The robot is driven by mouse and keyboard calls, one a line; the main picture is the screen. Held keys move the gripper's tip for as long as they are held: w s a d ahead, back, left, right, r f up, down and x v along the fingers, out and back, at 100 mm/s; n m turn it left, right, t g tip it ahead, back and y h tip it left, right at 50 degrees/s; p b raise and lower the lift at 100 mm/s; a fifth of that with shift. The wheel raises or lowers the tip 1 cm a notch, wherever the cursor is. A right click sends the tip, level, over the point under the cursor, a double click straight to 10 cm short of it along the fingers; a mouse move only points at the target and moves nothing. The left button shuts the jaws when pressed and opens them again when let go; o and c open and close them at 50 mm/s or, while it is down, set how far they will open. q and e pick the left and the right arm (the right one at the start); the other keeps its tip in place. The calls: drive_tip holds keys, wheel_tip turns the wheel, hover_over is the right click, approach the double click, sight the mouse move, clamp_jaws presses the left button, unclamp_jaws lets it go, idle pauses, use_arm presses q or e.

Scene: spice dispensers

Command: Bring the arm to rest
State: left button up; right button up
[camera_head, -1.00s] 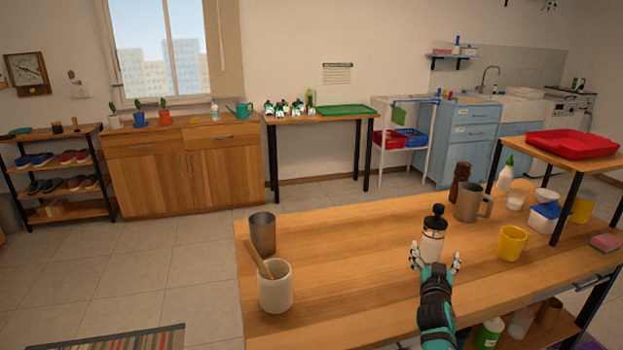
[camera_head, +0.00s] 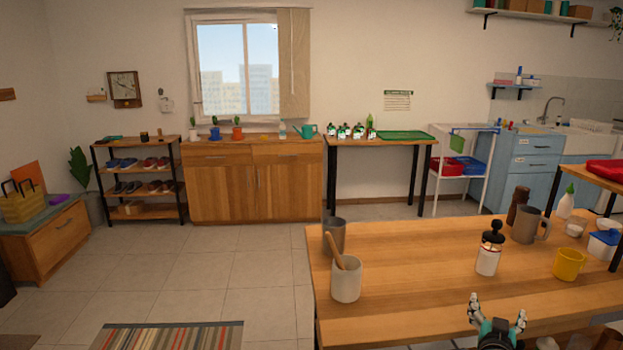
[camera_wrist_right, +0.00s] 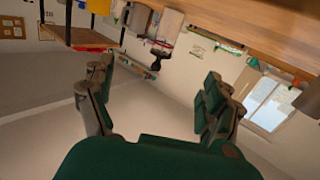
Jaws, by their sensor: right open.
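My right gripper (camera_head: 497,318) is open and empty at the front edge of the wooden table (camera_head: 420,285) in the head view. In the right wrist view its two green-backed fingers (camera_wrist_right: 160,105) are spread apart with nothing between them. A white dispenser with a black top (camera_head: 488,250) stands upright on the table, beyond the gripper and apart from it. It also shows in the wrist view (camera_wrist_right: 161,45), upside down. My left gripper is not in view.
A cream cup with a wooden spoon (camera_head: 346,282) and a metal tumbler (camera_head: 334,234) stand at the table's left end. A yellow mug (camera_head: 568,264), a metal mug (camera_head: 528,225) and a pepper mill (camera_head: 517,204) stand to the right. Open floor lies left of the table.

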drive_tip(key=s+a+f+n+g+y, duration=0.1)
drive_tip(key=s+a+f+g+y, duration=0.15)
drive_tip(key=s+a+f, duration=0.4)
drive_tip(key=s+a+f+n+g+y, duration=0.1)
drive_tip(key=s+a+f+n+g, duration=0.2)
drive_tip(key=s, duration=0.7)
drive_tip(key=s+a+f+n+g+y, duration=0.25)
drive_tip(key=s+a, duration=0.45)
drive_tip(key=s, duration=0.5)
drive_tip(key=s+a+f+n+g+y, duration=0.1)
drive_tip(key=s+a+g+y, duration=0.2)
drive_tip(key=s+a, duration=0.65)
wheel_tip(320, 180, down, 23)
drive_tip(key=s+d+g+p, duration=0.1)
drive_tip(key=s+d, duration=0.1)
drive_tip(key=d, duration=0.1)
use_arm(q)
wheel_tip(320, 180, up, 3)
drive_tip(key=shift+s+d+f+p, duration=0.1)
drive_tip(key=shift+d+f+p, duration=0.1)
drive_tip(key=shift+p, duration=0.65)
use_arm(e)
drive_tip(key=s+d+f+g, duration=0.1)
drive_tip(key=s+d+f, duration=0.2)
drive_tip(key=s+f, duration=1.3)
drive_tip(key=shift+s+f+g, duration=0.35)
drive_tip(key=shift+s+g, duration=0.05)
drive_tip(key=shift+s, duration=0.5)
drive_tip(key=shift+n, duration=0.25)
